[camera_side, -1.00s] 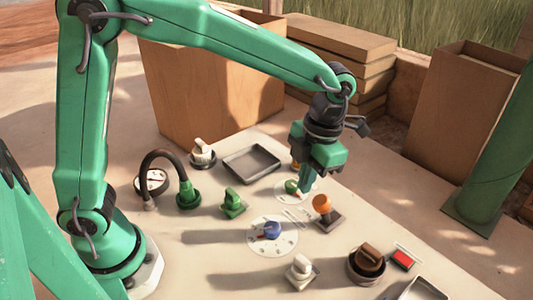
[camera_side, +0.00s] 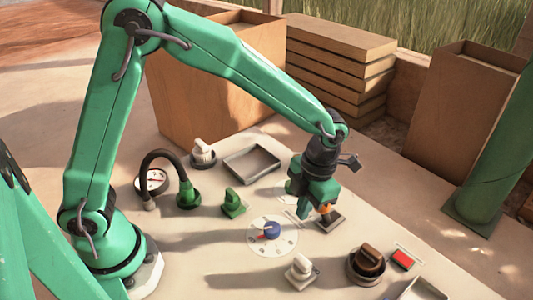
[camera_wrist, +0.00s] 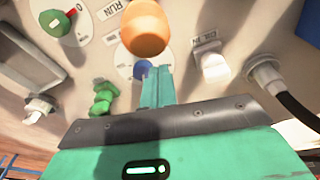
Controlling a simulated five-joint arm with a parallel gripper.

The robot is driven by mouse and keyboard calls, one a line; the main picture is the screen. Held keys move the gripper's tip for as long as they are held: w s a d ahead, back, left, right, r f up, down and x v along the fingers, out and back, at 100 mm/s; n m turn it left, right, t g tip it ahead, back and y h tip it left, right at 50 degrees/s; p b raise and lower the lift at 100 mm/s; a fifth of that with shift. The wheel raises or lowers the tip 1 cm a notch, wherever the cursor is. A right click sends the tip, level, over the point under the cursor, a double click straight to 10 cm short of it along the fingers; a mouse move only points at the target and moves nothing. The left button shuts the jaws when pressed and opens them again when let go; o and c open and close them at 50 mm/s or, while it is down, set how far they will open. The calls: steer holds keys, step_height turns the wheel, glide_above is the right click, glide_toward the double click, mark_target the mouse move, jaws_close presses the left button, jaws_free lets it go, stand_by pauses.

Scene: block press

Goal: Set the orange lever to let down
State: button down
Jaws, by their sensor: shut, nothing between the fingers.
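The orange lever, a round orange knob (camera_side: 325,209) on a dark base plate (camera_side: 333,221), is partly hidden behind my gripper in the side view. In the wrist view the orange knob (camera_wrist: 146,28) stands near the top, just beyond the fingertips. My gripper (camera_side: 306,216) points down, low over the panel beside the knob. Its green fingers (camera_wrist: 157,88) are together and hold nothing. I cannot tell whether they touch the knob. A "RUN" label (camera_wrist: 107,9) lies beside the knob in the wrist view.
A blue knob on a white dial (camera_side: 271,230) is close in front of my gripper. A green knob (camera_side: 233,203), a white switch (camera_side: 301,268), a brown knob (camera_side: 367,260) and a red button (camera_side: 402,258) stand around. A grey tray (camera_side: 252,163) lies behind.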

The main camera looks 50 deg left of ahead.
steer(key=shift+w+d+r, duration=0.1)
steer(key=shift+w+r, duration=0.05)
steer(key=shift+w, duration=0.35)
steer(key=shift+w+d+r, duration=0.1)
steer(key=shift+w, duration=0.35)
steer(key=shift+w, duration=0.15)
